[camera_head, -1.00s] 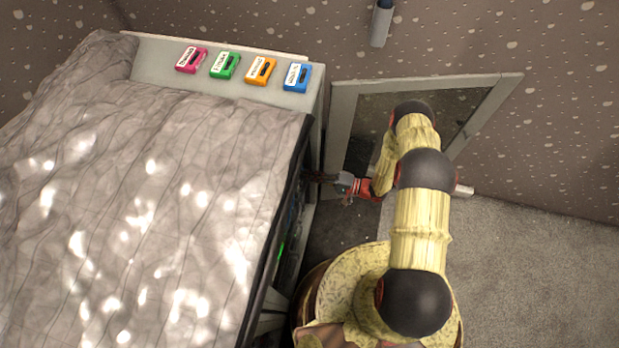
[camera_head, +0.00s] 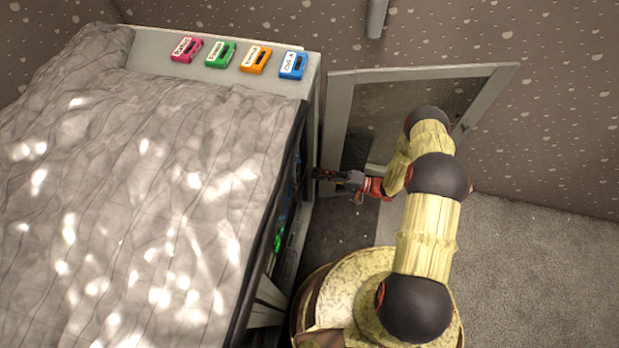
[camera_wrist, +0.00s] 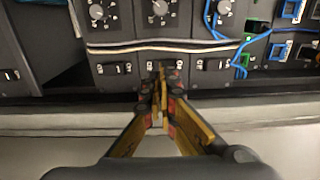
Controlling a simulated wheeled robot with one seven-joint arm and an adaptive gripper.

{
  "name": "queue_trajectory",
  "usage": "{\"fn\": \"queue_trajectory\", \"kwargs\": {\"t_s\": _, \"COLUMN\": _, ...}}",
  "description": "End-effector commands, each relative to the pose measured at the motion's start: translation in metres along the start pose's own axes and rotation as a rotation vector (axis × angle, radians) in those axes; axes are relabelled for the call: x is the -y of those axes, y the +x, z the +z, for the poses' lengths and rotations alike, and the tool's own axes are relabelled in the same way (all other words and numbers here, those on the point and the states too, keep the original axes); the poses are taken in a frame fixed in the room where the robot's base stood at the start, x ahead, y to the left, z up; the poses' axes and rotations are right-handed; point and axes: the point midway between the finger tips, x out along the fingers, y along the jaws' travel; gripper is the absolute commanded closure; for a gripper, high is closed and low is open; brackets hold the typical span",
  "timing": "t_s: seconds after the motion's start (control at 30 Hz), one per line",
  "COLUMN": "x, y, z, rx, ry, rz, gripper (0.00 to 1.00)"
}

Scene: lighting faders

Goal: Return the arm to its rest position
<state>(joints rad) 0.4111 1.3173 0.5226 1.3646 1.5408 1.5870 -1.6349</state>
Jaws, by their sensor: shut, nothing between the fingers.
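My gripper (camera_head: 322,174) is at the right side of the cloth-covered cabinet, pointing left toward its equipment face. In the wrist view its two fingers (camera_wrist: 160,80) are together with nothing between them. They are in front of a dark panel (camera_wrist: 130,84) with a row of small black switches and grey knobs (camera_wrist: 160,8) above. I cannot tell whether the fingertips touch the panel. My arm is bent, reaching forward from my base.
Magenta (camera_head: 186,50), green (camera_head: 220,54), orange (camera_head: 256,60) and blue (camera_head: 293,65) fader boxes sit on the cabinet's back ledge. A wrinkled grey cloth (camera_head: 130,190) covers its top. A grey-framed panel (camera_head: 425,74) stands behind my arm. Carpet (camera_head: 530,270) at right is clear.

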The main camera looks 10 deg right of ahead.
Motion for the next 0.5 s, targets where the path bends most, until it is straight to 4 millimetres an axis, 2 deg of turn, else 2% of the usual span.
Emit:
{"fn": "queue_trajectory", "kwargs": {"t_s": 0.03, "x": 0.004, "y": -0.014, "z": 0.0, "rx": -0.006, "ry": 0.002, "rz": -0.001, "gripper": 1.0}}
{"fn": "queue_trajectory", "kwargs": {"t_s": 0.2, "x": 0.004, "y": -0.05, "z": -0.001, "rx": -0.005, "ry": 0.0, "rz": -0.002, "gripper": 1.0}}
{"fn": "queue_trajectory", "kwargs": {"t_s": 0.33, "x": 0.002, "y": -0.071, "z": 0.0, "rx": -0.004, "ry": 0.001, "rz": -0.002, "gripper": 1.0}}
{"fn": "queue_trajectory", "kwargs": {"t_s": 0.5, "x": 0.001, "y": -0.086, "z": 0.001, "rx": -0.002, "ry": 0.001, "rz": -0.002, "gripper": 1.0}}
